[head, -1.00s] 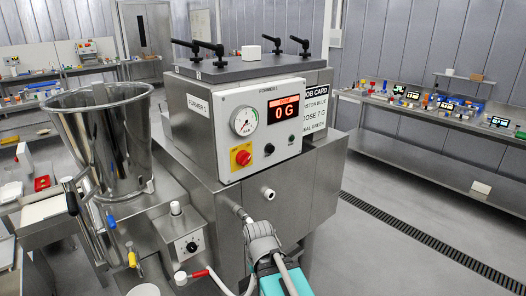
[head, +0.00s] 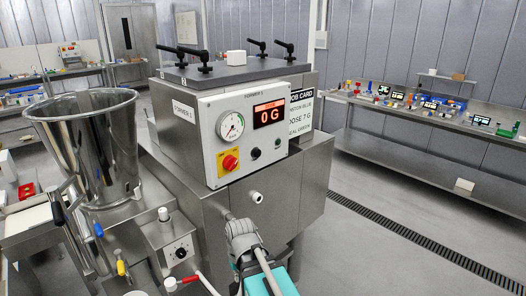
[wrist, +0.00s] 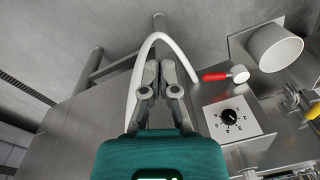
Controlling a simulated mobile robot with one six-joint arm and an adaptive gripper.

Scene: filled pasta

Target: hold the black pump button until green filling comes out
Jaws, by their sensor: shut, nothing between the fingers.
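The black pump button (head: 255,153) is on the pale control panel (head: 212,187) of the steel machine, below the red display (head: 268,113), which reads 0 G. My gripper (head: 238,228) is below the panel in the head view, well apart from the button. In the wrist view my gripper (wrist: 158,68) has its grey fingers together and empty, beside a looped white hose (wrist: 133,85). The button is not in the wrist view. No green filling shows in either view.
A red and yellow switch (head: 228,162) and a dial gauge (head: 230,127) share the panel. A steel hopper (head: 105,150) stands at left. A red-handled valve (wrist: 215,76) and numbered knob (wrist: 230,116) lie right of my fingers. Open floor (head: 375,225) is at right.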

